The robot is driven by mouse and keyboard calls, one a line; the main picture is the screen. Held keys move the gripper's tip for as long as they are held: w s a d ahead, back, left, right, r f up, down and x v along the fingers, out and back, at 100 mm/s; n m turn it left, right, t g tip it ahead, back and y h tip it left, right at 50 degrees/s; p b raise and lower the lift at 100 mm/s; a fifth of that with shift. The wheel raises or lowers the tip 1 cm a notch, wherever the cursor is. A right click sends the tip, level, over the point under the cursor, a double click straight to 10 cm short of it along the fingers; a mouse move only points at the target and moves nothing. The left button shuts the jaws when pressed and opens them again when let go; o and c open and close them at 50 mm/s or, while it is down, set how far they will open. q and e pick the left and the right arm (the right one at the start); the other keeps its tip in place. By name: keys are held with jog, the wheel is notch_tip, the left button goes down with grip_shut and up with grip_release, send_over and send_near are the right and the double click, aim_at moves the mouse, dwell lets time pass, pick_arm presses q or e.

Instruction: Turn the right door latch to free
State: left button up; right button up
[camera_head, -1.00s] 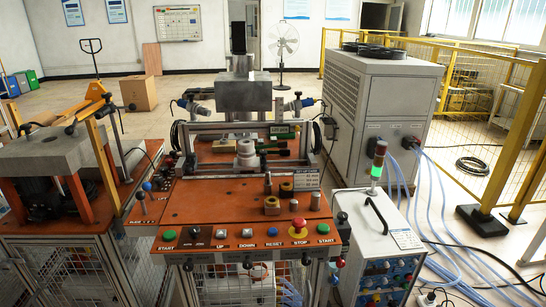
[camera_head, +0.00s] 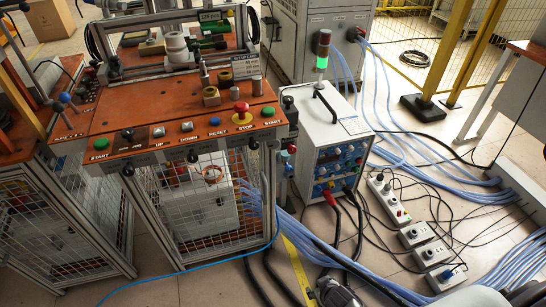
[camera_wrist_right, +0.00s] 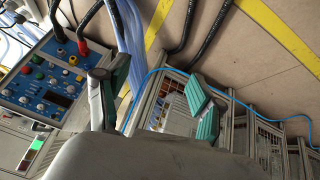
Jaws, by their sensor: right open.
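The orange-topped workstation (camera_head: 165,128) has mesh doors (camera_head: 150,213) below its button panel. Small dark knobs stand along the top of the doors, one on the left (camera_head: 127,170), one in the middle (camera_head: 193,157) and one on the right (camera_head: 253,145). I cannot tell which is the right door latch or how it is turned. In the right wrist view my right gripper (camera_wrist_right: 160,80) is open and empty, its teal-padded fingers apart. Part of my right arm shows at the bottom of the head view, low and in front of the cabinet. My left gripper is out of view.
A white power unit (camera_head: 325,140) with a knobbed blue panel stands right of the workstation; it also shows in the wrist view (camera_wrist_right: 45,85). Black cables, blue hoses (camera_head: 440,170) and power strips (camera_head: 388,200) cover the floor to the right.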

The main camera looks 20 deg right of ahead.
jog(key=w+r+t+b, duration=0.45)
jog(key=w+r, duration=0.45)
jog(key=w, duration=0.5)
pick_arm(q)
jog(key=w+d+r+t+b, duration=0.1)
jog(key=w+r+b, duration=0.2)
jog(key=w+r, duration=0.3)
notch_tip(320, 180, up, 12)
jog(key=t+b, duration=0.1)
jog(key=b, duration=0.6)
pick_arm(e)
jog(key=m+t, duration=0.2)
jog(key=t, duration=0.5)
send_near(274, 145)
jog(key=shift+y, duration=0.3)
jog(key=w+b, duration=0.1)
jog(key=w, duration=0.8)
jog(key=shift+w+d+f, duration=0.1)
jog(key=shift+w+d, duration=0.05)
jog(key=shift+w, duration=0.05)
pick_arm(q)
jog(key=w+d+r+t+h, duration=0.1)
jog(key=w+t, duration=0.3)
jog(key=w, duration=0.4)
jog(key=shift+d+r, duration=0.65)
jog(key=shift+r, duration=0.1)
pick_arm(e)
jog(key=shift+w, duration=0.7)
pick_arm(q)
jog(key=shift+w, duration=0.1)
